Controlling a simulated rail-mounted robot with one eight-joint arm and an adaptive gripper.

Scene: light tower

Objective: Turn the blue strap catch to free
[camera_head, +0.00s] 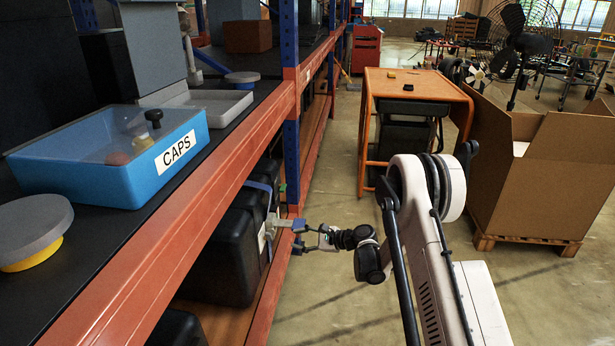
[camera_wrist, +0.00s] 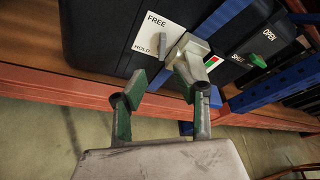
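The strap catch shows on the front of a black case (camera_head: 225,255) as a grey metal piece (camera_wrist: 196,48) beside a white FREE/HOLD plate (camera_wrist: 152,36). In the head view the grey catch (camera_head: 285,221) sticks out toward the aisle, with a blue end (camera_head: 299,226) near my fingers. My gripper (camera_wrist: 162,82) has its green-padded fingers apart. The right fingertip overlaps the catch in the wrist view; I cannot tell whether they touch. The right finger hides part of the catch, and its exact turn is unclear.
An OPEN/SHUT plate (camera_wrist: 254,52) with a green-tipped lever is to the right on the case. An orange shelf beam (camera_head: 210,180) runs above the case. A blue CAPS bin (camera_head: 110,150) stands on the upper shelf. The aisle floor (camera_head: 330,290) is clear beside my arm.

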